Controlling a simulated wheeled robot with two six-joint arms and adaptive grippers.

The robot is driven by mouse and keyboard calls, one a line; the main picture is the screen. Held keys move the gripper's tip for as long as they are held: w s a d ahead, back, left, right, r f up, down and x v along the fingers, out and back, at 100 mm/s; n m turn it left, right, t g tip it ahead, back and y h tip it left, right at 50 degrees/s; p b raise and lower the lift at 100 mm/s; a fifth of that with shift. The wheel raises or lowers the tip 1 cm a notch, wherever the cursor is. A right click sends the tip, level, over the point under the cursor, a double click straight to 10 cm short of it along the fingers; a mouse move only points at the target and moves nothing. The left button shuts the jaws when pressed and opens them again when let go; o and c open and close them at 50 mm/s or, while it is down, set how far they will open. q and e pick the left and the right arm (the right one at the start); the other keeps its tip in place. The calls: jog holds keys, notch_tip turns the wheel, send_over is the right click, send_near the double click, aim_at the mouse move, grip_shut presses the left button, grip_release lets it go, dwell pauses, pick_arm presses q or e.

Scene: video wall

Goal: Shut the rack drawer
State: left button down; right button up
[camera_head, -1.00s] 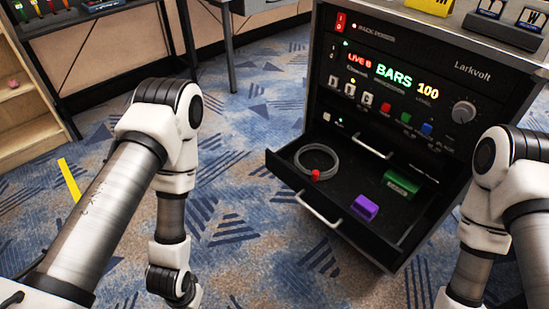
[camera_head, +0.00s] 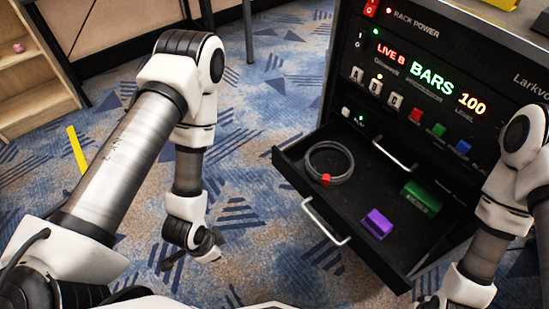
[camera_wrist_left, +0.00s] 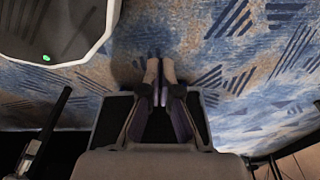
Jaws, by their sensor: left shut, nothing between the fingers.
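The rack drawer (camera_head: 292,168) is pulled out from the lower part of the black rack (camera_head: 345,75). Its bar handle (camera_head: 325,224) is on the front face. Inside lie a coiled grey cable (camera_head: 329,161) with a red tie, a purple block (camera_head: 377,223) and a green block (camera_head: 421,197). My left gripper (camera_head: 212,254) is over the carpet, left of the drawer and apart from it. In the left wrist view its fingers (camera_wrist_left: 160,72) are together and empty, with carpet beyond. My right arm shows at the right edge; its gripper is out of the picture.
Patterned carpet (camera_head: 265,255) is clear between my left arm and the drawer. A wooden shelf (camera_head: 35,85) stands at the far left. Table legs (camera_head: 249,30) stand behind. A second bar handle (camera_head: 395,153) is on the rack at the back of the drawer.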

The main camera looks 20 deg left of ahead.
pick_arm(q)
jog(key=w+r+m+t+h+p, duration=0.2)
jog(key=w+r+m+t+h, duration=0.55)
jog(key=w+r+m, duration=0.8)
jog(key=t+y+b, duration=0.1)
jog(key=y+b, duration=0.1)
jog(key=b, duration=0.1)
send_near(282, 159)
notch_tip(282, 159, down, 4)
jog(key=w, duration=0.1)
jog(key=shift+m, duration=0.35)
jog(key=w+d, duration=0.3)
jog(key=shift+w+r, duration=0.1)
jog(key=shift+r, duration=0.05)
jog(key=shift+w, duration=0.25)
jog(key=shift+d, duration=0.1)
